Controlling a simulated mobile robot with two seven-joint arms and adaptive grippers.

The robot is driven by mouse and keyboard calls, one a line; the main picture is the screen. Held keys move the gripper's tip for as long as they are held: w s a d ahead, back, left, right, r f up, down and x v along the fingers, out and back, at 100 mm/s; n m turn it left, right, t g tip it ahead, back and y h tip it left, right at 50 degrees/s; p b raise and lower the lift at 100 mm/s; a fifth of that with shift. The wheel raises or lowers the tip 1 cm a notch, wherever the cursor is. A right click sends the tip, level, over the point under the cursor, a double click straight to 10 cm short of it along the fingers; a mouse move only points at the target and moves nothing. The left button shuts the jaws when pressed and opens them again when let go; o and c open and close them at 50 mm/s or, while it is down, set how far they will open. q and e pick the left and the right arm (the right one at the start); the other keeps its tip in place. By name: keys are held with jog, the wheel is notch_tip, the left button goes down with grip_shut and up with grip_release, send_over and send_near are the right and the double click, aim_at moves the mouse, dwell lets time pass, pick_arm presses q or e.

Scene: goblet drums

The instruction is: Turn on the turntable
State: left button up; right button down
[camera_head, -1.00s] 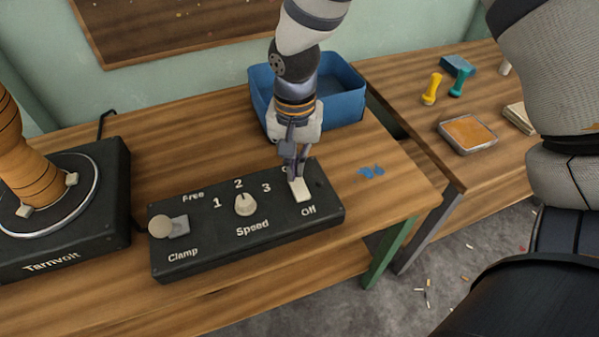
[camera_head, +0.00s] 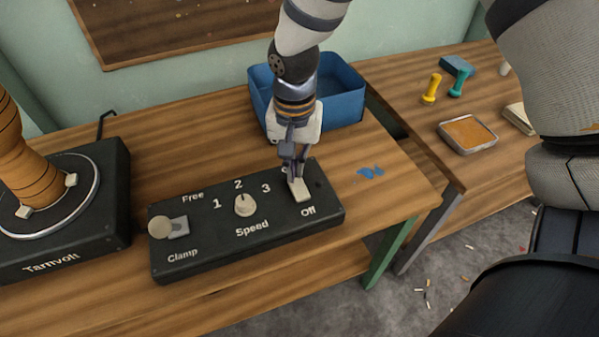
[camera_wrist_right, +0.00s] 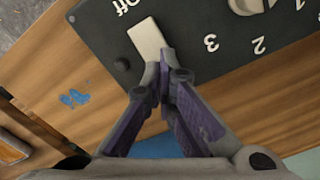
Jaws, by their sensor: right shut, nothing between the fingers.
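The turntable (camera_head: 100,225) stands at the left of the table with a tan ribbed drum body (camera_head: 30,170) on its round plate. Its black control box (camera_head: 200,240) holds a clamp lever (camera_head: 165,227) at the left, a speed knob (camera_head: 244,205) in the middle and a pale switch (camera_head: 300,191) at the right, by the word "Off". My right gripper (camera_head: 294,177) is shut and empty, with its fingertips at the far end of the switch. In the right wrist view the fingertips (camera_wrist_right: 163,65) meet the end of the pale switch (camera_wrist_right: 147,38). My left gripper is not in view.
A blue bin (camera_head: 340,95) stands behind the control box. Blue flecks (camera_head: 370,172) lie on the table to its right. A second table holds a tray with an orange pad (camera_head: 468,133), yellow (camera_head: 431,89) and teal (camera_head: 460,83) stamp-like pieces.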

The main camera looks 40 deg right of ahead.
aim_at(296, 180)
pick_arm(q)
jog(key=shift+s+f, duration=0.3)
pick_arm(e)
jog(key=shift+f, duration=1.2)
jog(key=shift+r+p, duration=1.2)
jog(key=shift+r, duration=2.4)
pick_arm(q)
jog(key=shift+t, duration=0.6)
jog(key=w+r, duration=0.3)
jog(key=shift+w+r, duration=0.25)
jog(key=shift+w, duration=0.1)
pick_arm(e)
jog(key=shift+f, duration=0.1)
